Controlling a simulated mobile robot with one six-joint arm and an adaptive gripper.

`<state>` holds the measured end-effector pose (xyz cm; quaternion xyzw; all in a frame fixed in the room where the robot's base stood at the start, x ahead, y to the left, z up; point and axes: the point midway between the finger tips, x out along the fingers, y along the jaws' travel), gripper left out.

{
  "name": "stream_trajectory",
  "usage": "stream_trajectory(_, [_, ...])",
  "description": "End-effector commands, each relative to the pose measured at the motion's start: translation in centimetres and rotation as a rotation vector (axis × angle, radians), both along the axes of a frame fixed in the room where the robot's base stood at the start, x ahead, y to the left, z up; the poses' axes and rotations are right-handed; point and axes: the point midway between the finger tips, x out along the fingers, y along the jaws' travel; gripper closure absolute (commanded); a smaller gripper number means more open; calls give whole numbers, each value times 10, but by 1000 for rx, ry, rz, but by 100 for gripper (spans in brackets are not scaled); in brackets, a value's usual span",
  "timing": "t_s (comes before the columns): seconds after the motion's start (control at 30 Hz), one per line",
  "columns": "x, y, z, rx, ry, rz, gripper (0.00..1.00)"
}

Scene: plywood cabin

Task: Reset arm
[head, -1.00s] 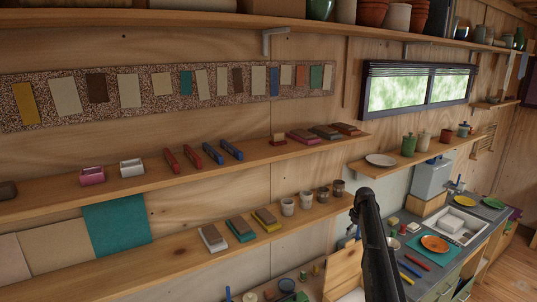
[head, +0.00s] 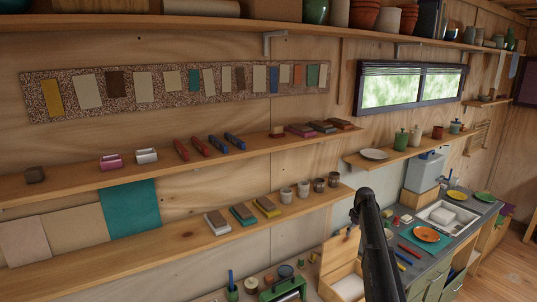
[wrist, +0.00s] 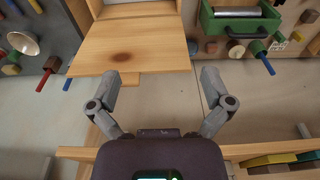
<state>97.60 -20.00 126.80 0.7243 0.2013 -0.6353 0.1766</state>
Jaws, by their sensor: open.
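My arm (head: 374,245) shows as a dark upright link at the lower right of the head view; the gripper itself is out of that view. In the wrist view my gripper (wrist: 164,88) is open, with its two grey fingers spread wide and nothing between them. A wooden board (wrist: 130,45) with a dark round mark lies beyond the fingertips. I cannot tell whether the left fingertip touches it. The wooden box with a raised lid (head: 341,258) in the head view stands just left of my arm.
Shelves with cups, blocks and pots run along the plywood wall. Open floor shows at far right.

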Motion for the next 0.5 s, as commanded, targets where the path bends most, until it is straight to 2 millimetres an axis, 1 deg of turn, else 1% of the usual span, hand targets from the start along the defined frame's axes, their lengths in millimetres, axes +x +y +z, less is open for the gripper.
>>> stream_trajectory(0.07, [0,0,0,0,0,0,0])
stream_trajectory(0.13, [-7,5,-6,0,3,-5,0])
stream_trajectory(0.37, [-24,18,-15,1,9,-27,0])
stream_trajectory(0.5, [-42,31,-26,2,15,-46,0])
